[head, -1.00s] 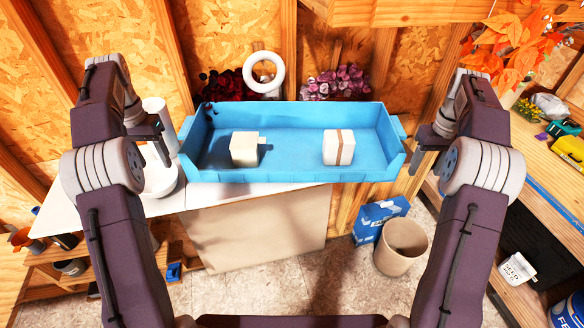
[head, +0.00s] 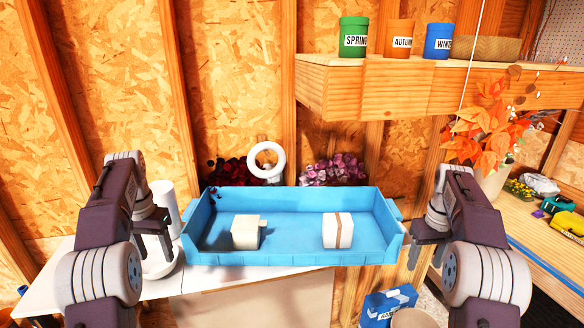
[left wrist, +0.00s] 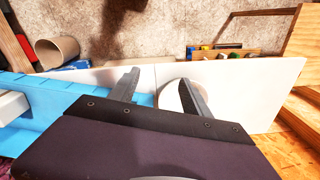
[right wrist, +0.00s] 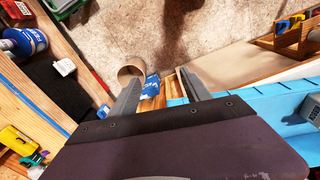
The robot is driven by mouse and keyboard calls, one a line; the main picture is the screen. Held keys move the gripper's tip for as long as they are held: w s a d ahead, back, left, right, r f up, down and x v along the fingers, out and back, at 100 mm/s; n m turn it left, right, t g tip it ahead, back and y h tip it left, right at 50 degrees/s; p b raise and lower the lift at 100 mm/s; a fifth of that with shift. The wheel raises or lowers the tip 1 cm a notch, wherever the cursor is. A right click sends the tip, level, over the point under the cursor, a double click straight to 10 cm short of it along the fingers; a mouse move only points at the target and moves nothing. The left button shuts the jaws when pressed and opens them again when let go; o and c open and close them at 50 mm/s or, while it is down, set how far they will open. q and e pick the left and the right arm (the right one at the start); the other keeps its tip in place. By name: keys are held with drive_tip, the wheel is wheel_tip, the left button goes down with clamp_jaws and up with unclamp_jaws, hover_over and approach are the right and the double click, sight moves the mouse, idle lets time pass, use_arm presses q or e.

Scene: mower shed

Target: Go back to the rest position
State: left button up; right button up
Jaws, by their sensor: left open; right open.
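My left gripper (head: 155,244) is at the left of the blue tray in the head view, above the white table. In the left wrist view its two fingers (left wrist: 160,92) are apart with nothing held, and a round white item shows beyond them. My right gripper (head: 428,254) is just right of the tray in the head view. In the right wrist view its fingers (right wrist: 162,92) are spread and empty. Both arms are raised to either side of the tray.
The blue tray (head: 290,257) on the white table (head: 60,282) holds a cream block (head: 245,236) and a white box with a brown band (head: 337,230). A shelf (head: 400,88) with several cans is above. A workbench (head: 545,245) is at right, a beige bin (right wrist: 130,74) below.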

use_arm(q)
drive_tip(key=s+d+f+m+b, duration=0.1)
drive_tip(key=s+d+f+b, duration=0.3)
drive_tip(key=d+f+b, duration=0.3)
drive_tip(key=s+d+f+m+b, duration=0.1)
drive_tip(key=s+d+f+b, duration=0.4)
drive_tip(key=f, duration=0.4)
use_arm(e)
drive_tip(key=s+a+f+n, duration=0.1)
drive_tip(key=s+a+f, duration=0.3)
drive_tip(key=a+f, duration=0.35)
drive_tip(key=s+a+f+n, duration=0.1)
drive_tip(key=s+a+f, duration=0.3)
drive_tip(key=a+f, duration=0.3)
use_arm(q)
drive_tip(key=s+d+f+n+b, duration=0.1)
drive_tip(key=s+d+f+b, duration=0.1)
drive_tip(key=s+f, duration=0.4)
drive_tip(key=s+d+f+n+b, duration=0.1)
drive_tip(key=s+f, duration=0.5)
drive_tip(key=f, duration=0.6)
drive_tip(key=shift+d+f+n+t+b, duration=0.3)
drive_tip(key=shift+d+n+t+b, duration=0.1)
drive_tip(key=shift+d+b, duration=0.45)
use_arm(e)
drive_tip(key=s+a+f+m, duration=0.2)
drive_tip(key=s+f, duration=1.1)
drive_tip(key=f, duration=0.3)
drive_tip(key=shift+s+a+f+m+t, duration=0.2)
drive_tip(key=shift+f+m+t, duration=0.2)
